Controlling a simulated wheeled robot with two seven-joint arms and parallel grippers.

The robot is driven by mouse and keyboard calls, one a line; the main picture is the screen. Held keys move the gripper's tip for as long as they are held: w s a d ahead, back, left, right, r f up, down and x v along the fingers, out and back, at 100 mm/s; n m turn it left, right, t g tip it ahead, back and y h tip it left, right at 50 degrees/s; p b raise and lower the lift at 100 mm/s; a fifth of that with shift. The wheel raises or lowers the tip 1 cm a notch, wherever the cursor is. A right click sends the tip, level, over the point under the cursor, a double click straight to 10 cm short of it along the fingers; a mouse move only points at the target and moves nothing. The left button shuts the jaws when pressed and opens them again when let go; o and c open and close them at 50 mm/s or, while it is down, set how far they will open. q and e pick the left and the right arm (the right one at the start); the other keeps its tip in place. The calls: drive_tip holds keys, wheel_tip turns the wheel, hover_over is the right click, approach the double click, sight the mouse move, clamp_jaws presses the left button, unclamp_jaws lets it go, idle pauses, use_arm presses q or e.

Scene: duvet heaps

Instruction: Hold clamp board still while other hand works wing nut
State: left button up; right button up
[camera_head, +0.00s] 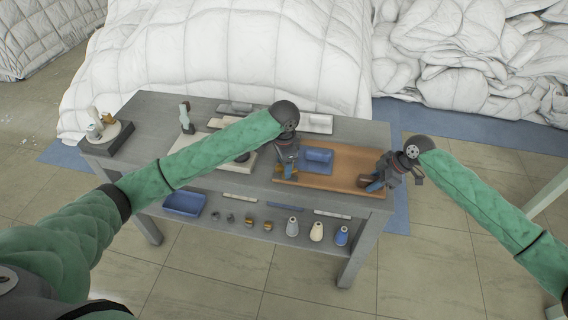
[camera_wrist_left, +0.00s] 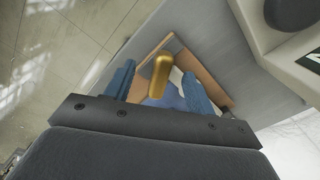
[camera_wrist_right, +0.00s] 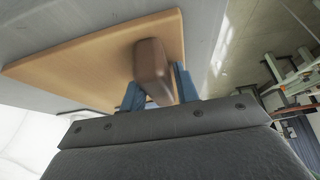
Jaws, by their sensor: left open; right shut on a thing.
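The wooden clamp board (camera_head: 345,160) lies on the right part of the grey table. My right gripper (camera_head: 374,184) is at the board's right end. In the right wrist view its blue fingers (camera_wrist_right: 158,84) are shut on a brown block (camera_wrist_right: 150,62) at the board's edge. My left gripper (camera_head: 287,172) is over the board's left end. In the left wrist view its fingers (camera_wrist_left: 157,76) are open, one on each side of a gold wing nut (camera_wrist_left: 161,74). I cannot tell whether they touch it. The gripper largely hides the wing nut in the head view.
A blue tray (camera_head: 318,157) sits on the board between my grippers. A pale panel with a dark disc (camera_head: 243,157) lies left of it. The lower shelf holds a blue bin (camera_head: 184,204) and several spools (camera_head: 316,232). White duvets (camera_head: 230,55) heap behind the table.

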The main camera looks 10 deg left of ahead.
use_arm(q)
drive_tip(key=shift+r, duration=2.9)
drive_tip(key=c, duration=0.3)
drive_tip(key=shift+d+r+y, duration=0.3)
drive_tip(key=shift+d+r, duration=0.25)
drive_tip(key=shift+d, duration=0.05)
drive_tip(key=shift+r+g+y, duration=0.25)
drive_tip(key=shift+g+y, duration=0.05)
drive_tip(key=shift+g, duration=0.1)
drive_tip(key=shift+a+r+g+y, duration=0.35)
drive_tip(key=shift+a+y, duration=0.15)
drive_tip(key=shift+y, duration=0.1)
drive_tip(key=shift+f, duration=0.15)
drive_tip(key=shift+f, duration=4.65)
